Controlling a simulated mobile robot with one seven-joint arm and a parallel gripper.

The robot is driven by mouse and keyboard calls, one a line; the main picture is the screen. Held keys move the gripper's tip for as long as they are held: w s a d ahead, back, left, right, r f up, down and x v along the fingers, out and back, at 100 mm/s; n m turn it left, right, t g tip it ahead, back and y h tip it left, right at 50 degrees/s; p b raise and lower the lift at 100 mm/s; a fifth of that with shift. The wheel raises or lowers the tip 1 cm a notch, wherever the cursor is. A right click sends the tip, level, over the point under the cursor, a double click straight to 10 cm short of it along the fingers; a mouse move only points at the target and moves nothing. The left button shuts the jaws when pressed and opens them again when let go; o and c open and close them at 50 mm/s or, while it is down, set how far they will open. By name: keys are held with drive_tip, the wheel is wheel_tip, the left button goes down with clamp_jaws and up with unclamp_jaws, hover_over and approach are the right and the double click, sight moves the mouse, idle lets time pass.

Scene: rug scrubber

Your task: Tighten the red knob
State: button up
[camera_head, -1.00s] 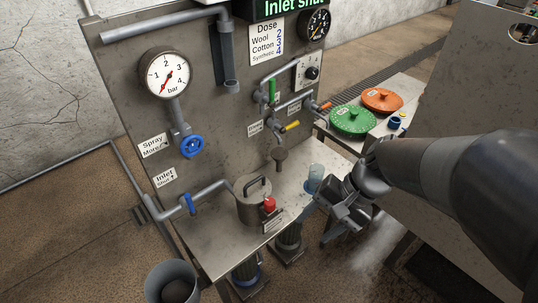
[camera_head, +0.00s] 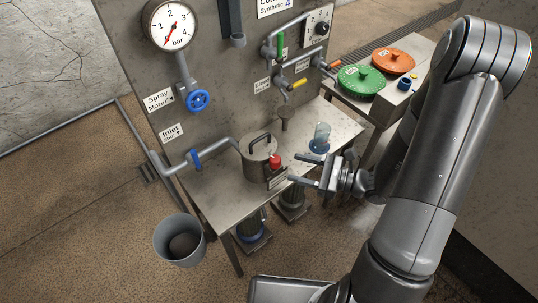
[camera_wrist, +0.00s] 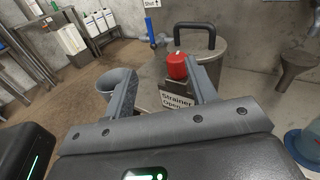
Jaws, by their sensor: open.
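The red knob (camera_head: 275,161) sits on the front right side of the grey metal strainer pot (camera_head: 255,160), just above a small label plate. It also shows in the wrist view (camera_wrist: 177,66), where the label below it reads "Strainer Open". My gripper (camera_head: 303,180) is open and empty, just right of the knob in the head view, with its fingers pointing left toward it.
A clear cup on a blue base (camera_head: 320,138) stands on the bench behind my gripper. A blue-handled pipe (camera_head: 194,158) joins the pot from the left. A grey bucket (camera_head: 179,240) stands on the floor. Green and orange lids (camera_head: 361,81) lie on the side table.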

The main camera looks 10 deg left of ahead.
sight(270, 157)
drive_tip(key=w+a, duration=0.1)
drive_tip(key=a, duration=0.2)
drive_tip(key=w+a+f+m+t, duration=0.1)
drive_tip(key=w+a, duration=0.1)
drive_tip(key=a, duration=0.1)
drive_tip(key=w+a+f+m+t, duration=0.1)
drive_tip(key=a, duration=0.2)
drive_tip(key=shift+w+a, duration=0.2)
drive_tip(key=shift+w, duration=0.1)
drive_tip(key=c, duration=1)
drive_tip(key=shift+o, duration=0.2)
